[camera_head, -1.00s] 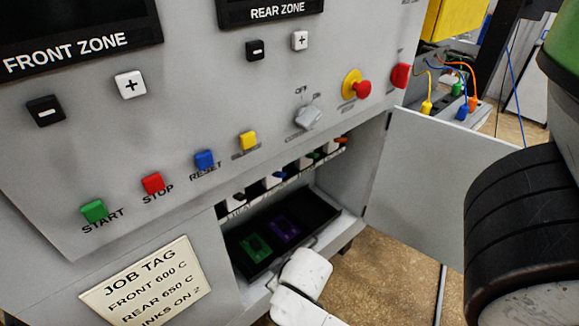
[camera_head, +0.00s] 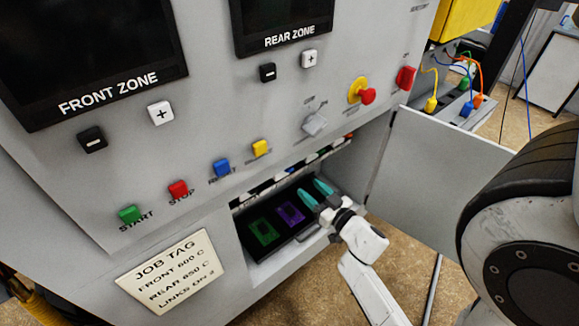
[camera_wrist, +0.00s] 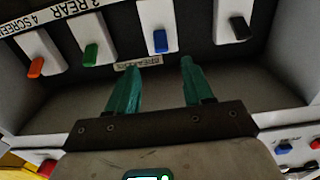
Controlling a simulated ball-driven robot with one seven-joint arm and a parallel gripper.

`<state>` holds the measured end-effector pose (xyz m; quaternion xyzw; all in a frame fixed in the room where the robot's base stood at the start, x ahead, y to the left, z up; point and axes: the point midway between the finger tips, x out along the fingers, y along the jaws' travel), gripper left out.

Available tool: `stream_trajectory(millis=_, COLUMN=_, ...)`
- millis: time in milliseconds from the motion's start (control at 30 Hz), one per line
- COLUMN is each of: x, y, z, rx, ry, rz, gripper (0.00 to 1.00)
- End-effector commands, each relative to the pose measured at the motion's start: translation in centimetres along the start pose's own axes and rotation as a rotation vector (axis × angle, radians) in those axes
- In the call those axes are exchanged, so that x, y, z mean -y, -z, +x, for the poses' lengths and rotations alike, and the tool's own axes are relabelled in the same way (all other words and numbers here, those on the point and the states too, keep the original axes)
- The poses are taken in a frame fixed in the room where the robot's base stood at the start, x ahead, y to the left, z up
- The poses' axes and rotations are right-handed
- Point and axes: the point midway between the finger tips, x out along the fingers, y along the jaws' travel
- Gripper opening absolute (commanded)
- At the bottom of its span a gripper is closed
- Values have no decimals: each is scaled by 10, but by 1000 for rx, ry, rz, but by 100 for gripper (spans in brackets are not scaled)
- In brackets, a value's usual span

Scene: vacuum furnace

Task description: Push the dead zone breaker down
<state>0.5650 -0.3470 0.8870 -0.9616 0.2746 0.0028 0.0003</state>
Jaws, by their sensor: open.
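My gripper (camera_head: 316,190) is open and empty at the mouth of the open compartment under the panel, with its two teal fingers pointing inside. In the wrist view my gripper (camera_wrist: 156,72) is below the breaker row, apart from the levers. The breakers have an orange lever (camera_wrist: 36,67), a green lever (camera_wrist: 91,54), a blue lever (camera_wrist: 160,41) and a black lever (camera_wrist: 240,28) on white bodies. Labels "3 REAR" and "4 SCREEN" show upside down near the green and orange ones. In the head view the panel edge mostly hides the breakers. I cannot tell which is tripped.
The front zone display (camera_head: 80,50) and rear zone display (camera_head: 285,15) look dark. A green card (camera_head: 265,232) and a purple card (camera_head: 291,213) lie in the compartment's black tray. The open door (camera_head: 430,170) stands right of my gripper. A job tag (camera_head: 170,268) is at lower left.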

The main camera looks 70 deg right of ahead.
Motion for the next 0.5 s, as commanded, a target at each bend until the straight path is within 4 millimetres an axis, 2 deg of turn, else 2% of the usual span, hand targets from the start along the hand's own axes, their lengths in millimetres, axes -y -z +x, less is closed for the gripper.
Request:
stream_trajectory(millis=167, x=0, y=2, z=13, rx=-8, ry=7, rz=3, gripper=51)
stream_trajectory(millis=500, x=0, y=3, z=73, rx=-8, ry=5, rz=2, gripper=51)
